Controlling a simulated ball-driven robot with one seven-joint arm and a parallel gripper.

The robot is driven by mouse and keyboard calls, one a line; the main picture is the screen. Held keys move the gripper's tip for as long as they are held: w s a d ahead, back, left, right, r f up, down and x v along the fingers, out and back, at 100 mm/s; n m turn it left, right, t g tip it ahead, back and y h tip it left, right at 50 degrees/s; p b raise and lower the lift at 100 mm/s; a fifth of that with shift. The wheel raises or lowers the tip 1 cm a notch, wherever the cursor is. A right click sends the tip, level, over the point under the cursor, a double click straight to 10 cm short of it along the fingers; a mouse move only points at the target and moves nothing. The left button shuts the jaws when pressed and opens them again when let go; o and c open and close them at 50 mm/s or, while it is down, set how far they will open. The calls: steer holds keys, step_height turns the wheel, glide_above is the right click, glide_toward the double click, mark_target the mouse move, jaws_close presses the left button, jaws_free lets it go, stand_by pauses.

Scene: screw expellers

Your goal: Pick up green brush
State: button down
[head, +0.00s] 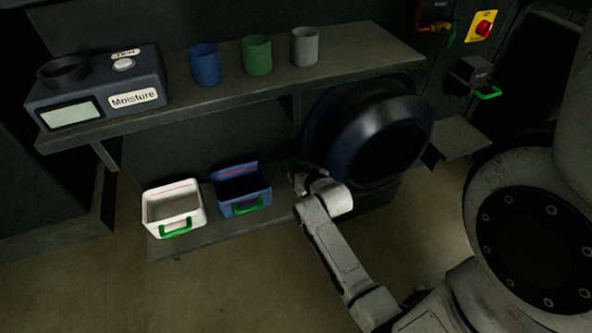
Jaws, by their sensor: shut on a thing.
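My gripper (302,178) is at the end of my pale arm, just right of the blue bin and in front of the lower left side of the large dark round opening. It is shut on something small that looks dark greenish. Its fingers and the held thing are mostly hidden by my wrist and deep shadow. I cannot make out a brush shape there, and no green brush shows clearly elsewhere.
A white bin (152,213) and a blue bin (228,207), both with green handles, stand on the lower shelf (190,243). The upper shelf (350,58) holds a moisture tester (95,88) and blue (205,66), green (257,55) and grey (305,47) cups. A dark round opening (375,125) stands right.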

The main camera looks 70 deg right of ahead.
steer(key=s+r+p, duration=0.1)
steer(key=r, duration=0.1)
steer(key=s+a+r+p, duration=0.1)
steer(key=s+r, duration=0.1)
steer(key=shift+s+a+r, duration=0.1)
steer(key=shift+a+r, duration=0.05)
steer(key=shift+r, duration=0.2)
steer(key=s+a+r+p, duration=0.2)
steer(key=s+a+r, duration=0.1)
steer(key=s, duration=0.6)
steer(key=shift+r, duration=0.55)
steer(key=shift+s, duration=0.1)
